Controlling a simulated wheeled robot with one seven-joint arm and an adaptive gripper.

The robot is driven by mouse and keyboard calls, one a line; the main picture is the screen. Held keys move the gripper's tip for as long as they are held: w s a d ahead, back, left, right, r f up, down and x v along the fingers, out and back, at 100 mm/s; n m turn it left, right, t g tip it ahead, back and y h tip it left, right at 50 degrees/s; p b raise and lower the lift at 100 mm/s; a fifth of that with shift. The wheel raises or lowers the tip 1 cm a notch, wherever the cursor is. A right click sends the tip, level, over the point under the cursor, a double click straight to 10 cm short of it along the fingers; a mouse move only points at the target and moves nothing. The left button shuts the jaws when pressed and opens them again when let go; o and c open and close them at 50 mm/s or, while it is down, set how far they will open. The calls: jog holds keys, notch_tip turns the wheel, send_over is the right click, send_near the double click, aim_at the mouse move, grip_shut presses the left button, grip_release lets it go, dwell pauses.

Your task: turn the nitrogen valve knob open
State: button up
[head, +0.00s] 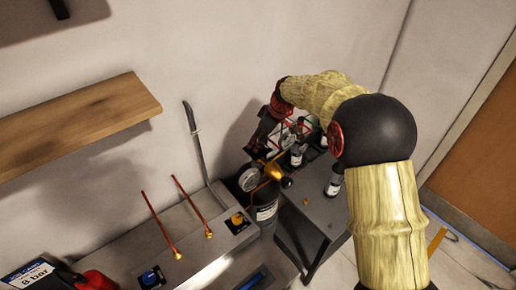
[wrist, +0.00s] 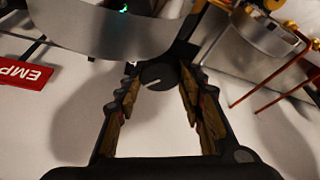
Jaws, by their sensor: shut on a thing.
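A round black knob with a white pointer line (wrist: 158,76) sits between my fingertips in the wrist view. I cannot read a label that names it the nitrogen valve knob. My gripper (wrist: 160,90) is shut on this knob, one tan-padded finger on each side. In the head view my gripper (head: 263,135) is at the end of my arm, close above the round gauge (head: 249,180) and brass regulator (head: 274,172) on a dark cylinder (head: 265,208). The knob cannot be made out there.
A grey bench has an orange knob (head: 238,219), a blue knob (head: 150,278) and two copper tubes (head: 190,203). A wooden shelf (head: 75,122) is on the wall at left. Small labelled bottles (head: 333,186) stand near my arm. A red sign (wrist: 27,72) is at left.

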jog(key=n+g+b, duration=0.1)
jog(key=n, duration=0.2)
jog(key=shift+w+n+g, duration=0.1)
jog(key=shift+n+g, duration=0.2)
jog(key=shift+n, duration=0.1)
jog(key=shift+n+g+y, duration=0.4)
jog(key=shift+n+g, duration=0.3)
jog(key=shift+n, duration=1.3)
jog(key=o, duration=1.2)
jog(key=shift+c, duration=0.2)
jog(key=v, duration=1.2)
jog(key=shift+w, duration=0.2)
